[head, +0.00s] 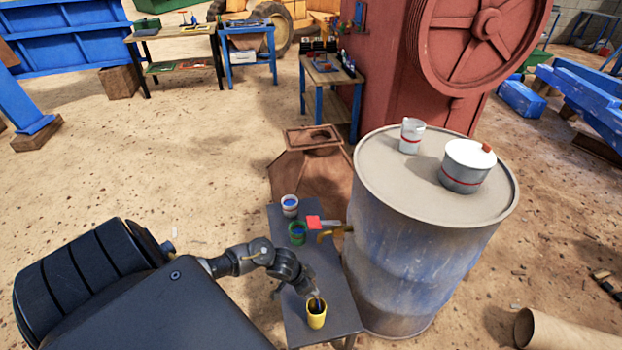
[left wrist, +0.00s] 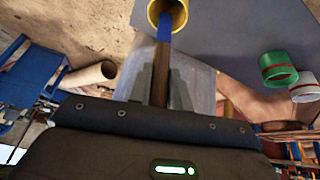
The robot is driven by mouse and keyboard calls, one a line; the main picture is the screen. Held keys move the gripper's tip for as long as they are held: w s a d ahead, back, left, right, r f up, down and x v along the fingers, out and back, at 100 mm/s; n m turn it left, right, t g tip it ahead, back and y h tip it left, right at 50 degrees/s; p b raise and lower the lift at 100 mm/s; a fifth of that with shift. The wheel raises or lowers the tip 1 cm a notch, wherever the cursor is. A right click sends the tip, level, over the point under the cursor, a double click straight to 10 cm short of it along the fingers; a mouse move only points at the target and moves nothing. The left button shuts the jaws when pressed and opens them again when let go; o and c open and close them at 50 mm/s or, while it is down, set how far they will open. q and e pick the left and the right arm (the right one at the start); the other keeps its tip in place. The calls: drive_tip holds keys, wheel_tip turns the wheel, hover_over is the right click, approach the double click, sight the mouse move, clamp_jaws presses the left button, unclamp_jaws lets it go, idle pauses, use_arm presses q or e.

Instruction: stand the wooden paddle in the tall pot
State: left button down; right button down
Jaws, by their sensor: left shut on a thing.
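The wooden paddle (left wrist: 160,72) has a brown shaft and a blue end (left wrist: 165,27). My left gripper (head: 311,292) is shut on its shaft, just above the yellow pot (head: 316,320). In the left wrist view the blue end reaches into the mouth of the yellow pot (left wrist: 180,12); how deep it sits is hidden. A green pot (head: 297,233) and a white pot with blue inside (head: 290,206) stand farther back on the same grey table (head: 335,292). I cannot tell from size alone which pot is the tall one. My right gripper is not in view.
A large drum (head: 400,250) stands close to the table's right, bearing a white cup (head: 412,136) and a lidded pot (head: 465,165). A red-tipped thing (head: 313,222) and a brass tap (head: 335,233) are near the table's right edge. Open ground lies left.

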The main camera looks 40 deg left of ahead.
use_arm(q)
wheel_tip(320, 180, down, 6)
drive_tip(key=b, duration=0.4)
drive_tip(key=shift+f, duration=0.2)
drive_tip(key=c, duration=1.2)
unclamp_jaws()
drive_tip(key=shift+r, duration=0.1)
drive_tip(key=p+v, duration=0.2)
drive_tip(key=v, duration=0.8)
drive_tip(key=shift+s+r, duration=0.15)
drive_tip(key=shift+r, duration=0.15)
